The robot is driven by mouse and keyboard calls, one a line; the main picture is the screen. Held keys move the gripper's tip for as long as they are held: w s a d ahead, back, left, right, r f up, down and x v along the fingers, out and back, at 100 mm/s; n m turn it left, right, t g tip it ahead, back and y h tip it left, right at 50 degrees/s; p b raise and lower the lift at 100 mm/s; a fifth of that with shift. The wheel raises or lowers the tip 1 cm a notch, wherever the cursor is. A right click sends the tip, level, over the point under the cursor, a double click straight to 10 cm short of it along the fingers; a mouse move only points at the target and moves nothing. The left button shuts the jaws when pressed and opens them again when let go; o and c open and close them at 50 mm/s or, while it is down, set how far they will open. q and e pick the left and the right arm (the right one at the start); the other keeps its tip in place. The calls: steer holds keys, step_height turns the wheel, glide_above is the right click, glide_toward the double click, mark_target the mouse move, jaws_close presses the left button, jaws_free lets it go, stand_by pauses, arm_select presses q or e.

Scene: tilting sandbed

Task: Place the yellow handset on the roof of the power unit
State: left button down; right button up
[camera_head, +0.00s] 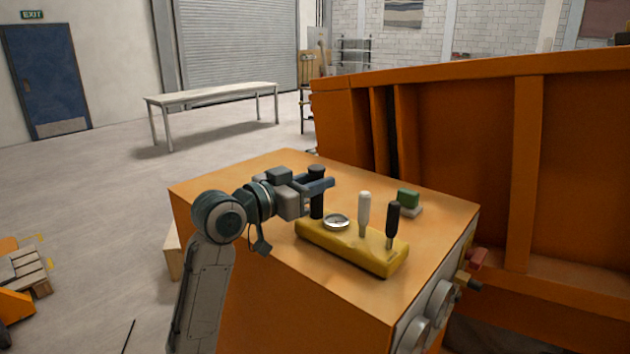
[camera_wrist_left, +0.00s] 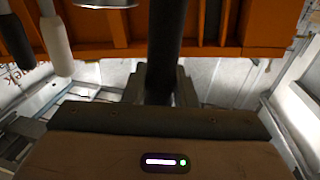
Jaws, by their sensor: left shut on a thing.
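The yellow handset (camera_head: 345,252) is a long yellow box on the orange roof of the power unit (camera_head: 275,270). It looks level and close against the roof; I cannot tell whether it touches. It carries a round dial (camera_head: 336,221), a white lever (camera_head: 365,213), a black lever (camera_head: 393,224) and a black post at its left end (camera_head: 316,203). My left gripper (camera_head: 318,186) is shut on this post near its top. The left wrist view shows the post (camera_wrist_left: 166,45) between the fingers, with the levers at upper left. My right gripper is not in view.
A green block on a pale base (camera_head: 408,199) stands on the roof behind the handset. A tall orange wall (camera_head: 460,150) rises behind and right of the unit. Round fittings (camera_head: 425,320) stick out of the right side. The roof's left and front parts are bare.

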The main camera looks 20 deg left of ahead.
arm_select(q)
steer(key=shift+f, duration=0.25)
steer(key=c, duration=1.1)
jaws_free()
steer(key=shift+s+a+f+b, duration=0.1)
steer(key=shift+s+a+b, duration=0.15)
steer(key=shift+s+b, duration=0.15)
steer(key=b+v, duration=0.4)
steer(key=v, duration=0.6)
